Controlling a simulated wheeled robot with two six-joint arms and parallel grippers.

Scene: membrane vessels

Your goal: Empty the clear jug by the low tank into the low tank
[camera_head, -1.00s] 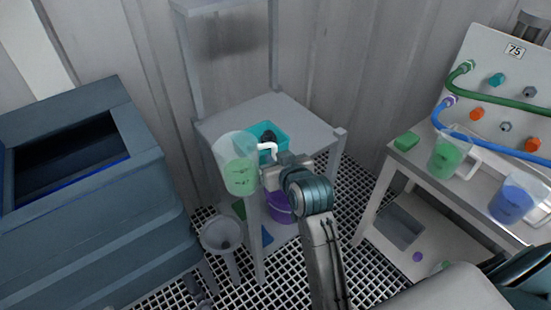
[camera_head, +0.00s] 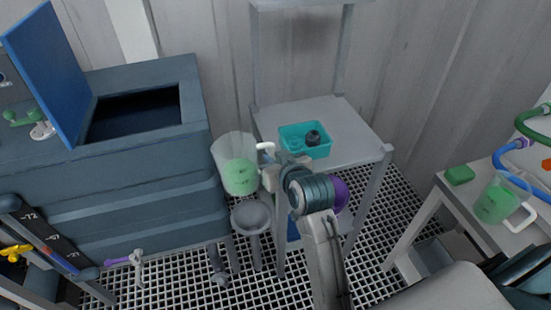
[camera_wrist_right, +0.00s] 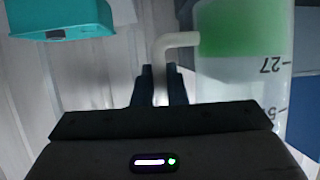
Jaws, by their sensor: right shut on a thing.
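The clear jug (camera_head: 236,163) holds green liquid and hangs upright or nearly so, between the tank and the grey shelf stand. My right gripper (camera_head: 273,162) is shut on its white handle (camera_head: 265,148). In the right wrist view the gripper (camera_wrist_right: 160,85) grips the handle (camera_wrist_right: 178,40), with the marked jug wall (camera_wrist_right: 235,75) to the right. The low tank (camera_head: 130,180) is dark blue-grey, left of the jug, with a dark opening (camera_head: 135,112) on top and a raised blue lid (camera_head: 48,70). The jug is apart from the opening. My left gripper is out of view.
A grey funnel (camera_head: 252,217) stands below the jug. The shelf stand (camera_head: 350,150) holds a teal bin (camera_head: 290,140), also in the right wrist view (camera_wrist_right: 62,20). Another green-filled jug (camera_head: 497,202) and a green block (camera_head: 459,175) sit on the right bench.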

